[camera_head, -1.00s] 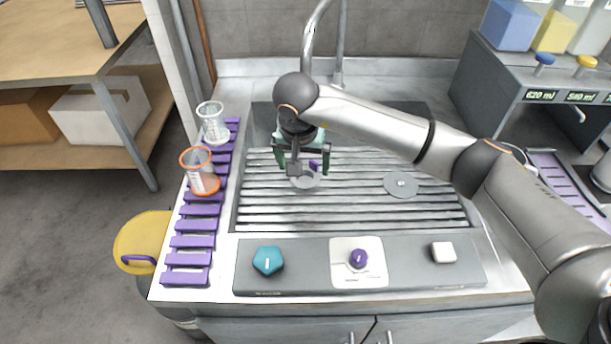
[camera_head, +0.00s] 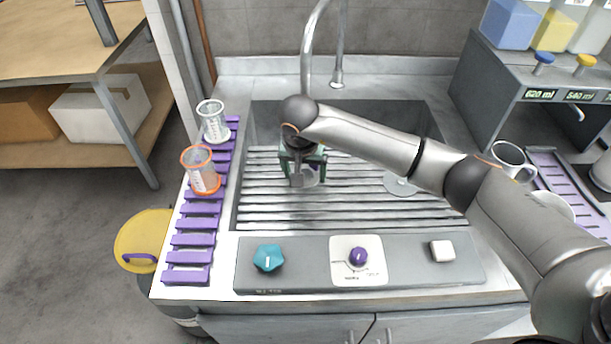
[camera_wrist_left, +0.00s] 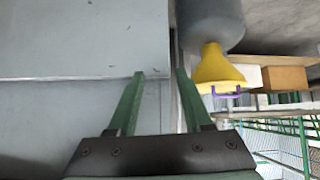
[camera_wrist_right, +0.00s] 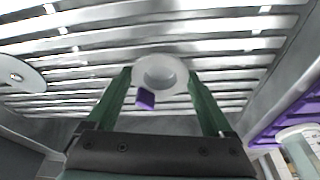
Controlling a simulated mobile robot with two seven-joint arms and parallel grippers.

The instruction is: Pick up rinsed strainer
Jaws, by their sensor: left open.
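A small whitish round strainer with a purple tab (camera_wrist_right: 158,72) sits on the slatted sink grate, and it also shows under my right gripper in the head view (camera_head: 308,179). My right gripper (camera_wrist_right: 159,73) is open, its green fingers on either side of the strainer, with the purple tab between them. It also shows low over the grate in the head view (camera_head: 305,176). Whether the fingers touch the strainer cannot be told. My left gripper (camera_wrist_left: 160,74) is open and empty in its wrist view, in front of a grey cabinet face; it is outside the head view.
A purple rack (camera_head: 189,240) left of the sink holds a clear cup (camera_head: 213,122) and an orange-rimmed cup (camera_head: 201,171). The faucet (camera_head: 308,55) rises behind the sink. A control panel with knobs (camera_head: 312,265) lines the front. A mug (camera_head: 509,158) stands at right.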

